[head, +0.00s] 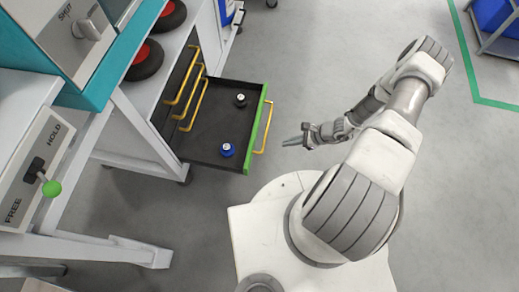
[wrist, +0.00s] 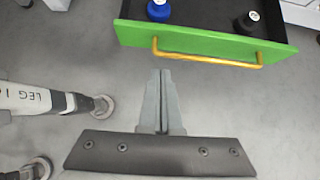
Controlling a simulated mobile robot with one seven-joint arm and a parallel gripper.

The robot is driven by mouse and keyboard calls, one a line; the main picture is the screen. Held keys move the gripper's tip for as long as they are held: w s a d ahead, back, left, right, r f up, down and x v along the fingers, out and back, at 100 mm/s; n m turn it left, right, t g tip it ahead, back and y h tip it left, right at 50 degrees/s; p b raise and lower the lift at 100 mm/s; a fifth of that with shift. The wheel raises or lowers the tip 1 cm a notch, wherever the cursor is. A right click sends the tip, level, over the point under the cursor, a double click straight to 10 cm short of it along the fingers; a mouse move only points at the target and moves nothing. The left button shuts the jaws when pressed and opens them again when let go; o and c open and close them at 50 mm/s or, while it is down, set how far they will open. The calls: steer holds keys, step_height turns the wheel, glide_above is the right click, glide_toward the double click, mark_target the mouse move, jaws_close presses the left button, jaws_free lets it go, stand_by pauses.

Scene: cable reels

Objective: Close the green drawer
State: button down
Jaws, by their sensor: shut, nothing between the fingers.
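The green drawer is pulled out of the cabinet, with its green front (head: 257,128) and yellow handle (head: 268,128) facing right in the head view. In the wrist view the green front (wrist: 190,43) and its yellow handle (wrist: 205,60) lie across the top. A blue round item (head: 227,149) and a black round item (head: 240,100) lie in the drawer's black tray. My gripper (head: 290,142) is shut and empty, a short gap to the right of the handle. In the wrist view my gripper (wrist: 162,73) points toward the drawer front, just short of the handle and apart from it.
More yellow handles (head: 183,84) of shut drawers show left of the open one. Red and black reels (head: 146,60) sit on the bench above. A panel with a green-knobbed lever (head: 51,187) stands at lower left. The floor around my gripper is clear.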

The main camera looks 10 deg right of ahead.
mark_target(263, 148)
steer(key=b+x, duration=0.1)
steer(key=x, duration=0.2)
steer(key=b+x, duration=0.1)
steer(key=x, duration=0.3)
steer(key=b+x, duration=0.1)
steer(key=x, duration=0.3)
steer(key=shift+s+d+f+b, duration=0.15)
steer(key=shift+s+f+b, duration=0.1)
steer(key=shift+s+b, duration=0.05)
steer(key=shift+w+a+r, duration=0.1)
steer(key=shift+w+a, duration=0.15)
steer(key=shift+a, duration=0.3)
steer(key=shift+w+a+r, duration=0.1)
steer(key=shift+w+a, duration=0.15)
steer(key=shift+a, duration=0.3)
steer(key=shift+w+a+b, duration=0.3)
steer(key=shift+a, duration=0.4)
steer(key=shift+a, duration=0.1)
